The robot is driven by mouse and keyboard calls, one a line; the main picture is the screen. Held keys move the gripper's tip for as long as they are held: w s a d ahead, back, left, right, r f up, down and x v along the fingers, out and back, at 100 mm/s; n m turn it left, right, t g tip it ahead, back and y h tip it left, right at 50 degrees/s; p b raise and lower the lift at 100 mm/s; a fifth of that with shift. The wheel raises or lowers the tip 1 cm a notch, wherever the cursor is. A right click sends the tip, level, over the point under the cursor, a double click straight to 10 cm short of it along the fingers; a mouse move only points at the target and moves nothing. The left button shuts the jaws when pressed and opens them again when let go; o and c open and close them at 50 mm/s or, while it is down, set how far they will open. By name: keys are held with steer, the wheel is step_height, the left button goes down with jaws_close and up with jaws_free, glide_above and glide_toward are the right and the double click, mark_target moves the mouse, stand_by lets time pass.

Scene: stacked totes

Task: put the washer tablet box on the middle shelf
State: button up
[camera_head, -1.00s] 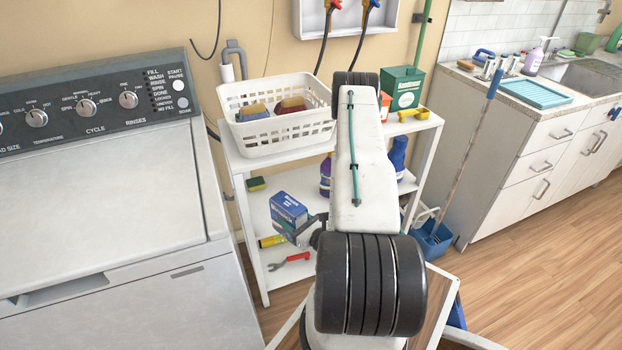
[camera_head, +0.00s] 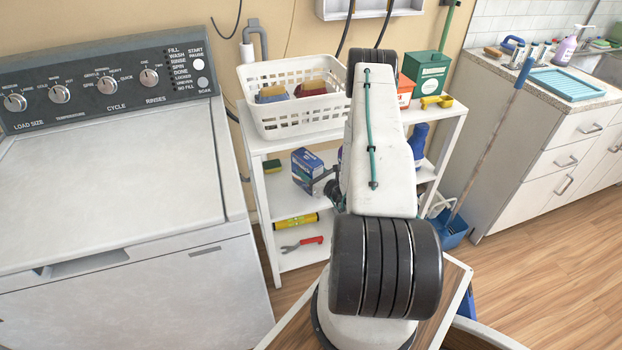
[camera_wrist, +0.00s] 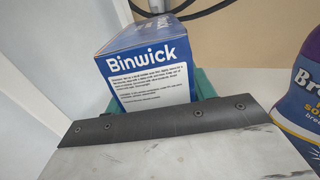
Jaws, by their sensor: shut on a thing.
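The washer tablet box (camera_head: 306,171), blue and white, is at the middle shelf's level, left of my arm in the head view. In the wrist view the box (camera_wrist: 155,68) shows the name "Binwick" and small print on its near face. My gripper (camera_head: 325,181) is shut on the box; its fingers are mostly hidden. The middle shelf (camera_head: 285,205) is a white board of the rack, under the basket. I cannot tell whether the box touches the shelf or is just above it.
A yellow and green sponge (camera_head: 272,166) lies left of the box. A purple bottle (camera_wrist: 300,85) stands to its right in the wrist view. A white basket (camera_head: 290,125) is above. A yellow tool (camera_head: 296,220) and a red-handled wrench (camera_head: 302,243) lie on the bottom shelf.

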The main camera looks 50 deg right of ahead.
steer(key=shift+f, duration=1.75)
steer(key=shift+f, duration=0.15)
steer(key=o, duration=1.2)
steer(key=shift+s, duration=0.1)
steer(key=shift+s, duration=0.3)
steer(key=s+a, duration=0.1)
steer(key=s, duration=1)
steer(key=shift+s+a, duration=0.15)
steer(key=shift+a, duration=0.25)
